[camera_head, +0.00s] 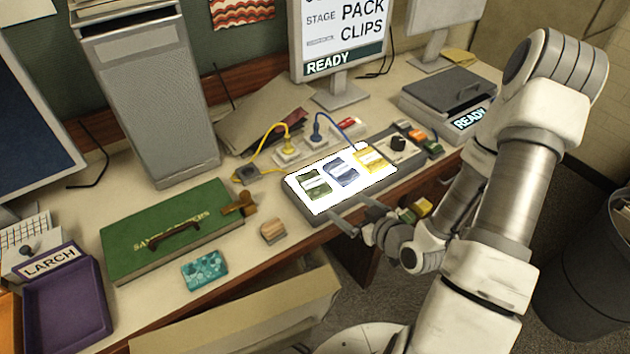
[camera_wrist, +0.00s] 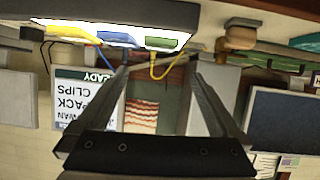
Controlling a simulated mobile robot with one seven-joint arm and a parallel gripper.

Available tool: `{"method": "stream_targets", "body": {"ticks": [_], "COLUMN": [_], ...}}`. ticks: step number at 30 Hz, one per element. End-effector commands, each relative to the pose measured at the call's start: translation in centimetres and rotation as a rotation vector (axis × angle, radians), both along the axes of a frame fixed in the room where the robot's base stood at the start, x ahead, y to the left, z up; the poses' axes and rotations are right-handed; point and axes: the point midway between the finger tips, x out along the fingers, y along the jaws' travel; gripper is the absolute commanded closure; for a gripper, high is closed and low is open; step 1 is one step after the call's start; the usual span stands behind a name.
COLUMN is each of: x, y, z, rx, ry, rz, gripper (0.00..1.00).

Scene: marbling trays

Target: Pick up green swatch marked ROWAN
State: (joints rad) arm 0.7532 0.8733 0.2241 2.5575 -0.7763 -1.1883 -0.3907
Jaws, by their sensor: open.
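A green swatch (camera_head: 315,185) lies at the left end of a lit white panel (camera_head: 352,198), beside a blue swatch (camera_head: 342,172) and a yellow swatch (camera_head: 374,160). I cannot read the name ROWAN on any of them. My gripper (camera_head: 352,215) is open and empty at the front edge of the panel, apart from the green swatch. In the wrist view, which is upside down, the green swatch (camera_wrist: 161,43) shows foreshortened between and beyond my open fingertips (camera_wrist: 157,68).
A wooden block (camera_head: 272,231) and a teal patterned piece (camera_head: 204,270) lie left of the panel. A green case (camera_head: 165,228) and a purple tray marked LARCH (camera_head: 66,308) stand farther left. Yellow and blue cables (camera_head: 268,135) run behind the panel. An open drawer (camera_head: 250,315) sticks out below.

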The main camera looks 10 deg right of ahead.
Motion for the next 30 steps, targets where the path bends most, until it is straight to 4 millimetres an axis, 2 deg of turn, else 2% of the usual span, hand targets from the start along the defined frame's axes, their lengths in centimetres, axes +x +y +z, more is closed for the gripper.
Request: {"method": "stream_targets", "body": {"ticks": [5, 13, 30], "x": [-0.2, 2.0, 3.8], "y": [0.3, 1.1, 1.6], "z": [-0.3, -1.6, -2.4], "rx": [0.048, 0.048, 0.048], "ry": [-0.026, -0.032, -0.030], "rz": [-0.016, -0.015, -0.017], "gripper": [0.00, 0.00, 0.00]}}
